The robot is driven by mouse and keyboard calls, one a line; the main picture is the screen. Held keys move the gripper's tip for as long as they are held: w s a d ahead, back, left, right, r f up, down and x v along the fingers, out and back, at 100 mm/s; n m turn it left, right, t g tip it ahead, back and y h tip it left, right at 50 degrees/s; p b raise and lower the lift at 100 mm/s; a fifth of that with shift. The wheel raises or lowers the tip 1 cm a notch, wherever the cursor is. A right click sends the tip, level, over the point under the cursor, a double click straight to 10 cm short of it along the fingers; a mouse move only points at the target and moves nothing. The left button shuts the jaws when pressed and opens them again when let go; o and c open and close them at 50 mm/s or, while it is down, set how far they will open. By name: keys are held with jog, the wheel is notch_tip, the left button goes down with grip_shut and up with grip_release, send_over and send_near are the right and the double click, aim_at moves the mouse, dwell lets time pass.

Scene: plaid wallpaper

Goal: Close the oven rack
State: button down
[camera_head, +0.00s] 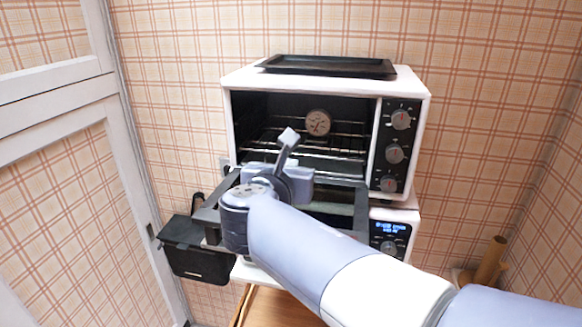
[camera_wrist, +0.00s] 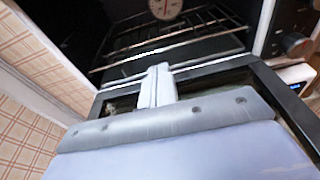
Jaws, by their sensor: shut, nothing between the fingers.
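The white toaster oven (camera_head: 227,110) stands with its door (camera_head: 345,222) folded down in front; the door also shows in the wrist view (camera_wrist: 275,95). The wire oven rack (camera_head: 350,150) lies across the dark cavity and shows in the wrist view (camera_wrist: 205,36). How far it sticks out is hard to tell. My gripper (camera_head: 289,137) is shut and empty, in front of the opening above the lowered door. In the wrist view its fingers (camera_wrist: 159,82) point toward the rack's front bars. I cannot tell whether they touch. My arm hides part of the door.
A black tray (camera_head: 328,66) lies on top of the oven. A round thermometer (camera_head: 318,122) is inside. Knobs (camera_head: 395,154) line the right side. A second appliance with a blue display (camera_head: 391,228) is below. A black drawer-like box (camera_head: 195,255) juts out at lower left.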

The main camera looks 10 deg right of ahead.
jog(key=shift+b+v, duration=0.75)
jog(key=shift+v, duration=3.1)
